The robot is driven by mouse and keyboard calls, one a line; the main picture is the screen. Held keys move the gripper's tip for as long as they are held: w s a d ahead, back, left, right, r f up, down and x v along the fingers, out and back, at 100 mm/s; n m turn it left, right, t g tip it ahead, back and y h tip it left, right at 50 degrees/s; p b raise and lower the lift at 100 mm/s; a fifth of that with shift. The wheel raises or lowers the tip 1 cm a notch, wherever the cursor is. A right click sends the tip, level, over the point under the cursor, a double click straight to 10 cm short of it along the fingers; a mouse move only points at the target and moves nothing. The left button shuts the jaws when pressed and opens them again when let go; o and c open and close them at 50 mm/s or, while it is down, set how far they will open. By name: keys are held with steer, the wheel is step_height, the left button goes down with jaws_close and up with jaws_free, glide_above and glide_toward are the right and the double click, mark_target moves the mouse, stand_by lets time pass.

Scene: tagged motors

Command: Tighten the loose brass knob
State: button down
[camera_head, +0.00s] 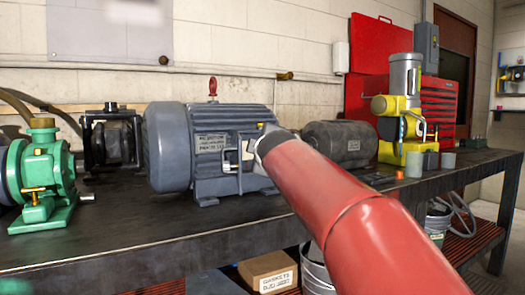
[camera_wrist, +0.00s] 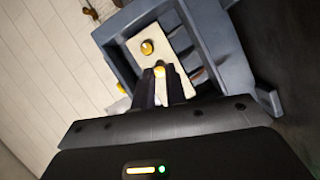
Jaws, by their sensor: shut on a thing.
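The large blue-grey motor (camera_head: 172,150) with a printed label stands on the dark workbench. In the wrist view a pale plate (camera_wrist: 177,42) sits in a recess of the blue-grey housing (camera_wrist: 125,22). One brass knob (camera_wrist: 147,47) stands free on this plate. A second brass knob (camera_wrist: 159,71) is between the tips of my gripper (camera_wrist: 160,80), which is shut on it. In the head view my gripper (camera_head: 246,153) is at the motor's right front, partly hidden by my red arm. I cannot tell from the frames which knob is loose.
A green pump (camera_head: 40,178) and a dark machine (camera_head: 111,137) stand on the left. A dark grey motor (camera_head: 340,143) and a yellow machine (camera_head: 390,152) stand on the right, with small cups (camera_head: 414,164) nearby. The bench front (camera_head: 130,224) is clear. A box (camera_head: 268,271) sits below.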

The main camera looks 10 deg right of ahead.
steer(key=shift+d+f, duration=0.2)
steer(key=shift+f, duration=0.1)
steer(key=c, duration=1.5)
jaws_free()
steer(key=shift+d+r, duration=0.1)
steer(key=shift+o, duration=0.5)
steer(key=shift+r, duration=0.1)
steer(key=shift+s, duration=0.1)
steer(key=s+b, duration=0.1)
steer(key=s, duration=0.6)
steer(key=shift+s+a+r, duration=0.25)
steer(key=shift+a+r, duration=0.1)
steer(key=shift+r, duration=0.1)
